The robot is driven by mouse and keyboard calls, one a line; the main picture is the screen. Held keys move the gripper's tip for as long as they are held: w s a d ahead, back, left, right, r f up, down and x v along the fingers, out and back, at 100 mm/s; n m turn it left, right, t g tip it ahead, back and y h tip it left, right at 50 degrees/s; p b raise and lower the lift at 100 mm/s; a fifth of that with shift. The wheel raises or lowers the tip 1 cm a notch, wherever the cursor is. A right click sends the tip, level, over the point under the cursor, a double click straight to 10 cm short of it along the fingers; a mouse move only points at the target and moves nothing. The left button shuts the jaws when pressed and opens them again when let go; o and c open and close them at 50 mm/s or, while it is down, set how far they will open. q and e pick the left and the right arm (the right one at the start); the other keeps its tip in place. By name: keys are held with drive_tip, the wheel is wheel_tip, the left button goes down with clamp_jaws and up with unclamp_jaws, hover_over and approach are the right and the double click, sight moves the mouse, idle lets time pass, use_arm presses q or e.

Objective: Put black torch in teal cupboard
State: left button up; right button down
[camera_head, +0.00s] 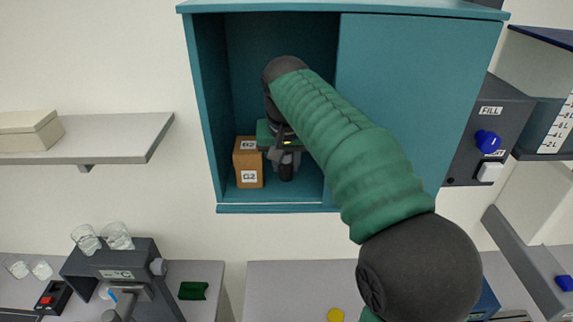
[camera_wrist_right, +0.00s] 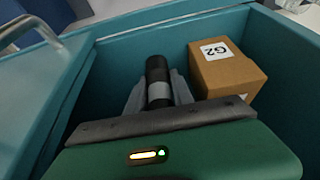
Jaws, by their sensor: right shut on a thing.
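The teal cupboard (camera_head: 208,90) hangs on the wall, its left half open and its right half covered by a teal panel. My right gripper (camera_head: 284,158) reaches inside the open half and is shut on the black torch (camera_head: 286,172). The torch stands about upright, low near the cupboard floor; I cannot tell whether it touches. In the right wrist view the black torch (camera_wrist_right: 158,72), with a grey band, sits between the grey fingers of the gripper (camera_wrist_right: 158,98). My left gripper is not in view.
A brown box (camera_head: 248,165) labelled G2 stands in the cupboard left of the torch; it also shows in the wrist view (camera_wrist_right: 226,68). A grey shelf (camera_head: 110,135) is at left, a dark FILL unit (camera_head: 490,130) at right. Glasses (camera_head: 117,236) stand below left.

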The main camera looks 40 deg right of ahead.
sight(287, 154)
drive_tip(key=shift+a+f+p, duration=0.2)
drive_tip(key=shift+f+p, duration=0.6)
drive_tip(key=shift+p, duration=0.1)
drive_tip(key=shift+f, duration=0.35)
drive_tip(key=shift+w+d+f, duration=0.1)
drive_tip(key=shift+d+f, duration=0.05)
drive_tip(key=shift+d, duration=0.1)
drive_tip(key=c, duration=1.4)
unclamp_jaws()
drive_tip(key=shift+d, duration=0.2)
drive_tip(key=shift+c, duration=0.2)
drive_tip(key=o, duration=0.3)
drive_tip(key=shift+d+f, duration=0.1)
drive_tip(key=shift+d, duration=0.15)
drive_tip(key=shift+o, duration=0.2)
drive_tip(key=shift+a, duration=0.25)
drive_tip(key=shift+a+r+b, duration=0.2)
drive_tip(key=shift+r+b, duration=0.2)
drive_tip(key=shift+b, duration=0.05)
drive_tip(key=b+v, duration=0.2)
drive_tip(key=v, duration=0.3)
drive_tip(key=shift+a+r, duration=0.2)
drive_tip(key=shift+r, duration=0.1)
drive_tip(key=v, duration=0.5)
drive_tip(key=shift+d+b, duration=0.2)
drive_tip(key=shift+b, duration=0.2)
drive_tip(key=shift+s+r, duration=0.2)
drive_tip(key=shift+r, duration=0.15)
